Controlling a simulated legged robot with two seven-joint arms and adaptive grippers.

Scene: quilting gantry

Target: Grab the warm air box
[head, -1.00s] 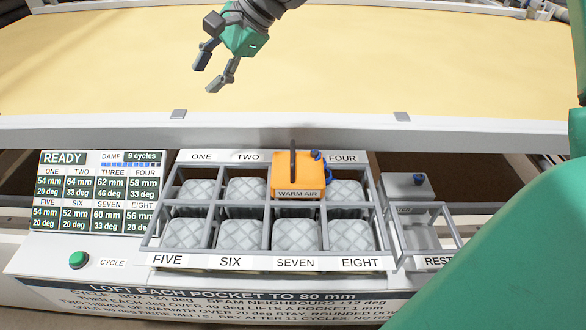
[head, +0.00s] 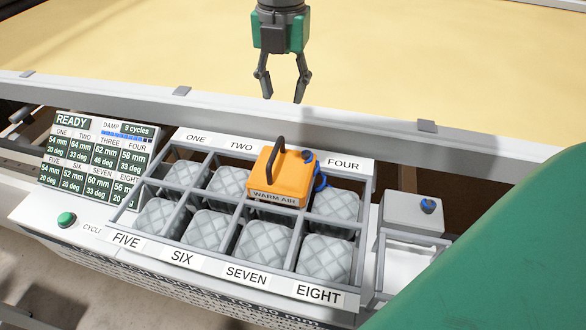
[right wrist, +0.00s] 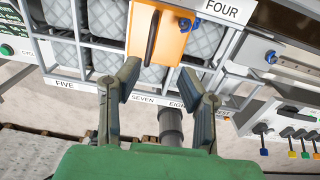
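The orange warm air box (head: 283,175) sits on the grey rack at the third back pocket, between labels TWO and FOUR. It has a dark upright handle (head: 268,160) and blue fittings on its right. My right gripper (head: 283,97) hangs above and behind the box in the head view, fingers spread and empty. In the right wrist view, the open fingers (right wrist: 160,75) point toward the box (right wrist: 172,42), which shows beyond the tips with its handle roughly between them. No contact shows. My left gripper is not in view.
The rack (head: 238,205) holds quilted grey pads in its pockets. A display panel (head: 95,155) and green button (head: 66,219) stand left. A grey block with a blue knob (head: 412,212) stands right, beside an open frame. A pale rail (head: 310,130) runs behind the rack.

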